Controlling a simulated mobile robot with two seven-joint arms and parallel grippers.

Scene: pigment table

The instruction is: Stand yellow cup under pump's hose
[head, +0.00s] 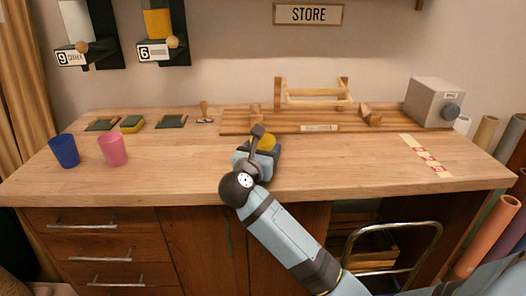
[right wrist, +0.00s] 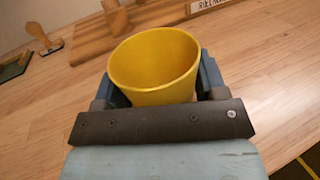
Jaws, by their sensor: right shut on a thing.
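The yellow cup (head: 268,142) is in my right gripper (head: 263,152), over the middle of the workbench near its front half. In the right wrist view the yellow cup (right wrist: 152,72) is between the two fingers, its open mouth visible and its base hidden. I cannot tell whether it touches the bench top. A grey box with a dark round knob (head: 434,101) stands at the bench's back right; I cannot tell whether it is the pump. No hose can be made out. My left gripper is not in view.
A blue cup (head: 64,151) and a pink cup (head: 113,149) stand at the left. A wooden board with a rack (head: 240,122) lies along the back. Red-marked tape (head: 427,155) crosses the right side. The bench top (head: 350,163) between gripper and tape is clear.

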